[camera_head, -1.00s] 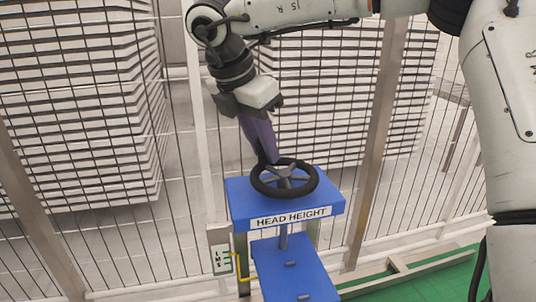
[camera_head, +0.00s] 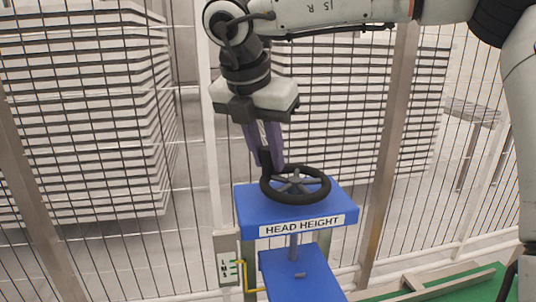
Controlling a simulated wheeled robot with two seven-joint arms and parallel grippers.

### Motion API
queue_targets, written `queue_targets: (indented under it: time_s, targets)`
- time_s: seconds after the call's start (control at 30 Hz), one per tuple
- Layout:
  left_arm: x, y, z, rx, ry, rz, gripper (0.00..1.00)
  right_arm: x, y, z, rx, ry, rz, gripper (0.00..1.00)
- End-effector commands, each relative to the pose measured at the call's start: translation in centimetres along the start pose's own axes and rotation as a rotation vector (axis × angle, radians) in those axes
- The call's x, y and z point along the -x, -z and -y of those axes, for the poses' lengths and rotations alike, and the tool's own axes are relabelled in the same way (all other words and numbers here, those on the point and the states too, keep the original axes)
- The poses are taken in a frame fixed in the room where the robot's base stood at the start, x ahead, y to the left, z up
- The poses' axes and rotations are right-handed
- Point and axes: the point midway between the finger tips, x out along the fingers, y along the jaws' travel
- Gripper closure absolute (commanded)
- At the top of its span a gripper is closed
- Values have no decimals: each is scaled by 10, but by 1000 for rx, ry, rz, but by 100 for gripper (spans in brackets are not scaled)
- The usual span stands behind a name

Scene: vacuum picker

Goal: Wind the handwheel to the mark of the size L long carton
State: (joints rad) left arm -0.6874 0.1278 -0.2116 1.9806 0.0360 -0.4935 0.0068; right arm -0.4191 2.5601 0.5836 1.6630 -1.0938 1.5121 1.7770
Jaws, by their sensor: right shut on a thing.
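The black handwheel (camera_head: 295,198) lies flat on top of a blue block labelled HEAD HEIGHT (camera_head: 302,226). My right gripper (camera_head: 268,165) points down at the wheel's far left side and is shut on its upright dark handle, which the fingers partly hide. A small pale scale plate (camera_head: 223,270) with the letters L, M and S from top to bottom stands at the block's lower left. A yellow pointer (camera_head: 244,277) bends up to its green marks, near the upper ones; the exact mark is too small to tell. My left gripper is not in view.
A wire mesh fence with a post (camera_head: 391,150) stands behind the blue stand. Stacks of pale flat sheets (camera_head: 85,120) stand beyond it. A lower blue plate (camera_head: 300,278) sits under the block. Green floor (camera_head: 445,288) shows at the lower right.

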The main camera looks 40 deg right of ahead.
Motion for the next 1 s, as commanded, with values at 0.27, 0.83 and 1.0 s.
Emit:
queue_targets:
  time_s: [0.27,0.83,1.0]
  targets:
    - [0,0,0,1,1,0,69,0,0,0,-1,0,-1,65]
    - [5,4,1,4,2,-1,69,54,0,-1,-2,-3,-2,65]
    - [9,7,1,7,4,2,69,85,-1,-1,-2,-1,-2,65]
